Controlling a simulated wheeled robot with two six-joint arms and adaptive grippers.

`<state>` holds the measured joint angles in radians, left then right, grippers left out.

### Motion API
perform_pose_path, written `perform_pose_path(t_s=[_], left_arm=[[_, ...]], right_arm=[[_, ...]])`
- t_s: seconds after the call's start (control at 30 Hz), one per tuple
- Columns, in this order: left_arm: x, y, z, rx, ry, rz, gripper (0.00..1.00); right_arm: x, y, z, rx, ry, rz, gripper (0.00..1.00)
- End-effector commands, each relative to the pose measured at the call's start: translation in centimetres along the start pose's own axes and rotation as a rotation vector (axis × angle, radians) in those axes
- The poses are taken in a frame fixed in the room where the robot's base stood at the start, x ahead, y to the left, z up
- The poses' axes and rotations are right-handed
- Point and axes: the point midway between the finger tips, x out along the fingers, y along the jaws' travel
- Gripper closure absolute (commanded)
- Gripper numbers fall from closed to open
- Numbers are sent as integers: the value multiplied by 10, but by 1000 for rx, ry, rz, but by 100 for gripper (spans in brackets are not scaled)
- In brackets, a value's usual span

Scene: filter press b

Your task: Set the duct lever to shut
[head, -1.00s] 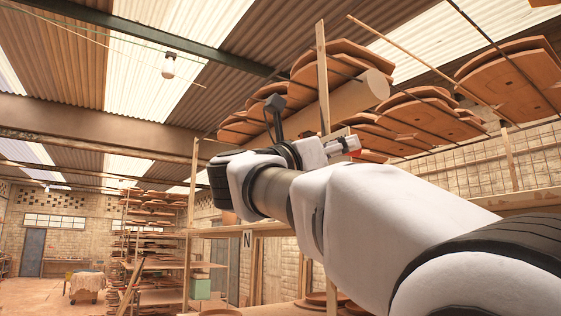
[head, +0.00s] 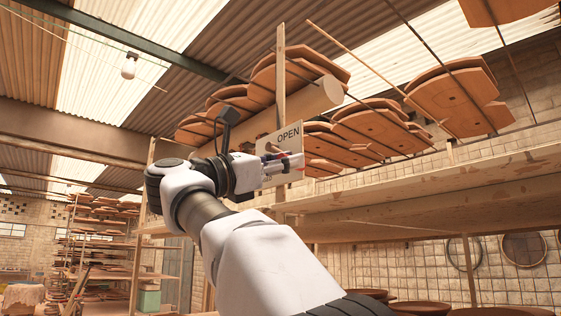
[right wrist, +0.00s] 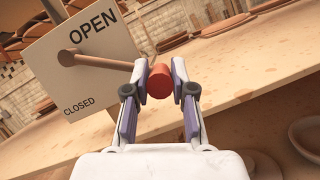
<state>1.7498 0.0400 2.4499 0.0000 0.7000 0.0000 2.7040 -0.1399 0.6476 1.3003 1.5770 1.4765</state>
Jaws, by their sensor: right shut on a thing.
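The duct lever's plate (right wrist: 84,62) is pale with OPEN at its upper edge and CLOSED at its lower left. In the head view the plate (head: 272,139) stands beside my right gripper (head: 292,164). The lever's rod (right wrist: 105,62) reaches rightward from a round pivot on the plate to a red knob (right wrist: 159,84). In the right wrist view my right gripper (right wrist: 160,80) is shut on the knob, with a finger on each side. In the head view my arm hides the plate's lower part. My left gripper is not in view.
A wooden shelf (head: 440,190) runs behind and to the right of the gripper. Flat brown boards (head: 365,130) and a thick round pole (head: 295,98) lie overhead. A wooden post (head: 280,75) rises behind the plate. Round dishes (head: 420,307) sit below.

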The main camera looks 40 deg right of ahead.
Motion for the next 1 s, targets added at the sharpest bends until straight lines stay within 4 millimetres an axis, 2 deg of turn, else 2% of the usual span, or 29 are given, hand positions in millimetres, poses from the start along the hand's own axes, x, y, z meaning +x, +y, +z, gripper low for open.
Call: perform_pose_path(t_s=[0.1, 0.37, 0.87, 0.9, 0.93, 0.97, 1.0], left_arm=[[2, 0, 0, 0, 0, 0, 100], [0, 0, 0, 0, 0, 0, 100], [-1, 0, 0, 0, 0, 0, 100], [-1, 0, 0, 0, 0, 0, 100], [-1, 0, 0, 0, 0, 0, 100], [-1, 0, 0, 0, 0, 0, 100], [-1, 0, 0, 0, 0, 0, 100]], right_arm=[[-3, 3, -9, 68, 1, -28, 100], [-7, 7, -18, 167, 1, -69, 100], [-8, 7, -21, 190, 1, -79, 100], [-8, 7, -20, 190, 1, -79, 65], [-8, 7, -20, 190, 1, -79, 55], [-8, 7, -20, 190, 1, -79, 50], [-8, 7, -20, 189, 1, -79, 50]])
